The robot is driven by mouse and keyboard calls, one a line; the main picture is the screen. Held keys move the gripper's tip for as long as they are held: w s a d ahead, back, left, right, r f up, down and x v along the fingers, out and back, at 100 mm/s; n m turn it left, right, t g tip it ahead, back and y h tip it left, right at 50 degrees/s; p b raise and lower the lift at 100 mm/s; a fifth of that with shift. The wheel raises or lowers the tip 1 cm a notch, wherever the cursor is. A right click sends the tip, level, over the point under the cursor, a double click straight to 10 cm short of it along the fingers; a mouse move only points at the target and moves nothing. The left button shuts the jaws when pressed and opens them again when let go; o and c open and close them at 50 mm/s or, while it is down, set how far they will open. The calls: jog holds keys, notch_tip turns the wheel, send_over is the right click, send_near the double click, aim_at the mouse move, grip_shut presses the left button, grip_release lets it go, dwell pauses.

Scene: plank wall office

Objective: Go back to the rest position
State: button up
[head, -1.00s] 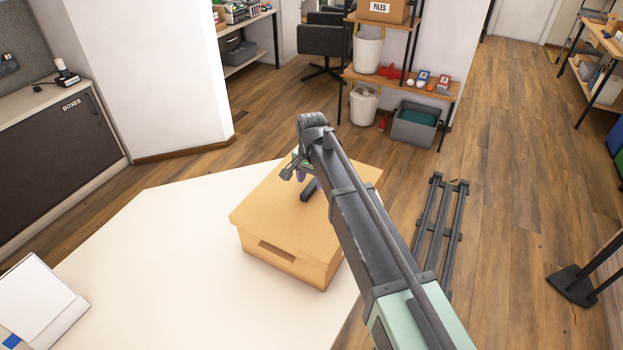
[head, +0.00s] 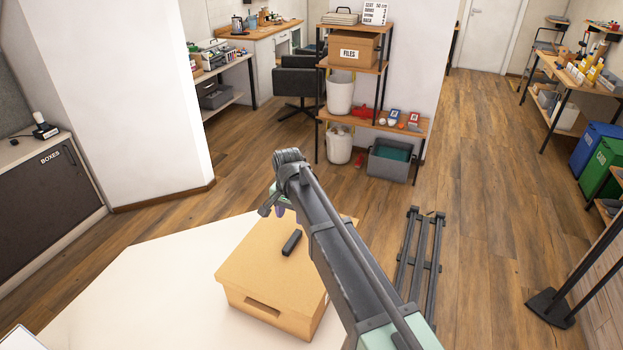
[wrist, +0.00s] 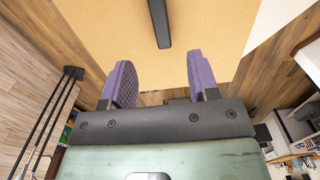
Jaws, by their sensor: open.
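My gripper (wrist: 160,82) shows in the wrist view with its two purple-padded fingers apart and nothing between them. In the head view my gripper (head: 275,208) is partly hidden by my arm, over the far edge of a closed cardboard box (head: 262,274). A dark, bar-shaped object (head: 292,242) lies on the lid of the box. The same dark object (wrist: 159,22) shows in the wrist view ahead of the fingers, apart from them. The box lid (wrist: 205,25) fills the top of the wrist view.
The box stands on a white table (head: 130,290) with bare surface to its left. A dark rail-like frame (head: 420,265) lies on the floor at right. A shelf unit (head: 350,115) with bins and a files box stands behind. Open wooden floor (head: 480,190) lies to the right.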

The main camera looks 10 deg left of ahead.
jog(key=s+d, duration=0.6)
jog(key=d, duration=0.7)
jog(key=s+d+f+n+b, duration=0.1)
jog(key=s+d, duration=0.5)
jog(key=d, duration=0.7)
jog(key=s+d+n, duration=0.1)
jog(key=s+d, duration=0.5)
jog(key=d, duration=0.7)
jog(key=shift+s+d+f, duration=0.15)
jog(key=shift+s+d, duration=0.05)
